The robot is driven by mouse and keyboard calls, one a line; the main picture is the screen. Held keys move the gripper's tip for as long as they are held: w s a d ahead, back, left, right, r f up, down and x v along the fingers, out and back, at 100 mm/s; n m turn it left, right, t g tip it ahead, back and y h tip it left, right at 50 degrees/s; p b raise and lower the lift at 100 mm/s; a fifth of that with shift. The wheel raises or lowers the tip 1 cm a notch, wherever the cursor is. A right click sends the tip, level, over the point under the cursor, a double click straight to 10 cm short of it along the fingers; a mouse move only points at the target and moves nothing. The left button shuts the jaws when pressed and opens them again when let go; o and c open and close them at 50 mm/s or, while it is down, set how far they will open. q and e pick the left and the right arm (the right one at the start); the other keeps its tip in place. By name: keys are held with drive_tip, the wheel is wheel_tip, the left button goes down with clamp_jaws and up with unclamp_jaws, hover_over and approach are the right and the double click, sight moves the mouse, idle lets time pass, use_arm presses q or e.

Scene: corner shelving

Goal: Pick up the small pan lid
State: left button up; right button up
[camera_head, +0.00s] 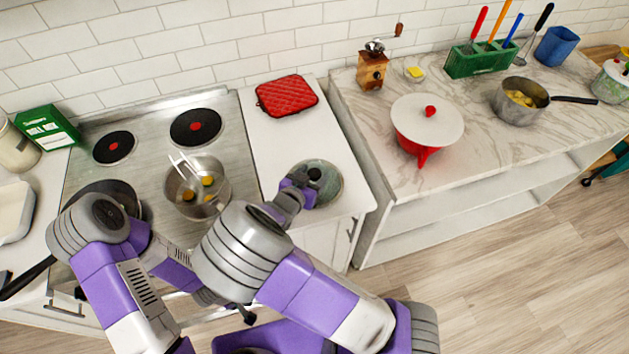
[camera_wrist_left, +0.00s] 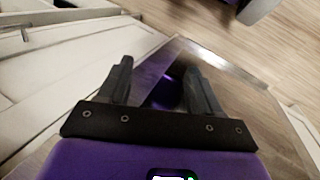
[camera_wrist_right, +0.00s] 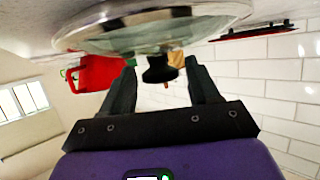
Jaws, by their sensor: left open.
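The small pan lid (camera_head: 327,188) is a round glass lid with a dark knob, lying on the white counter right of the stove. My right gripper (camera_head: 305,178) is at the lid's knob in the head view and covers part of the lid. In the right wrist view the lid (camera_wrist_right: 160,38) fills the top, and its black knob (camera_wrist_right: 159,70) sits between the two spread fingers of that gripper (camera_wrist_right: 160,75), with gaps on both sides. My left gripper (camera_wrist_left: 158,68) is open and empty in its wrist view, low in front of the cabinets.
A steel pot (camera_head: 196,186) with yellow food and utensils stands on the stove (camera_head: 150,150), left of my right gripper. A red pot holder (camera_head: 287,96) lies behind the lid.

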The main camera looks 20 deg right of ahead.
drive_tip(key=shift+r, duration=0.1)
clamp_jaws()
